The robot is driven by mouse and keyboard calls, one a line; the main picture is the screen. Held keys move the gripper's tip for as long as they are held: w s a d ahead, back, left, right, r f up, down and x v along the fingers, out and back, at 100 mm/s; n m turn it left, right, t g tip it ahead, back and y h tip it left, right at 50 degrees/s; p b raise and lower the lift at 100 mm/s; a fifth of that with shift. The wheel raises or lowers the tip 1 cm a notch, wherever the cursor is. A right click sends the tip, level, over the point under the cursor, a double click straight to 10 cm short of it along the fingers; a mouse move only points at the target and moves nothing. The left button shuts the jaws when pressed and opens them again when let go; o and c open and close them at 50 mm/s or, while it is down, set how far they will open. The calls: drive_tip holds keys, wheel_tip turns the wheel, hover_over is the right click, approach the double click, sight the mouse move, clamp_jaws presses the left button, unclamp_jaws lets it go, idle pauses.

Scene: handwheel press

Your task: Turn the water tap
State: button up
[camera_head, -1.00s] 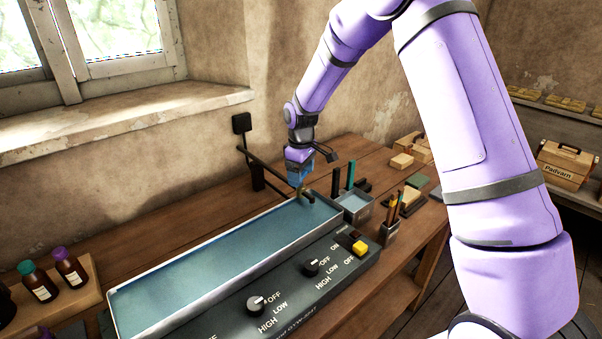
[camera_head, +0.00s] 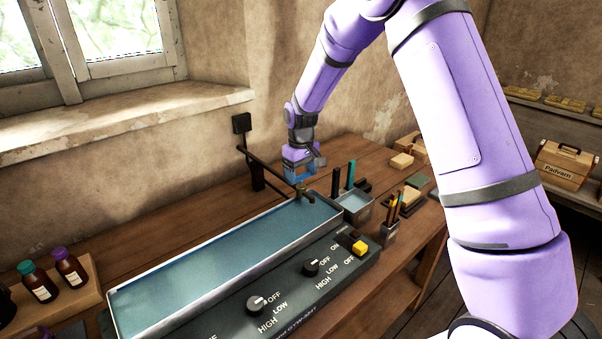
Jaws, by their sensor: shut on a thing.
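A control panel with black knobs (camera_head: 257,306) and a yellow button (camera_head: 360,248) runs along the tray's front. A small metal bin (camera_head: 355,207) and a pencil holder (camera_head: 389,232) stand right of the tap. Bottles (camera_head: 70,267) stand at left.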

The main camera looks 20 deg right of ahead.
sight(301, 175)
drive_tip(key=o, duration=0.9)
wheel_tip(301, 175, up, 11)
drive_tip(key=shift+f, duration=0.1)
idle(0.3)
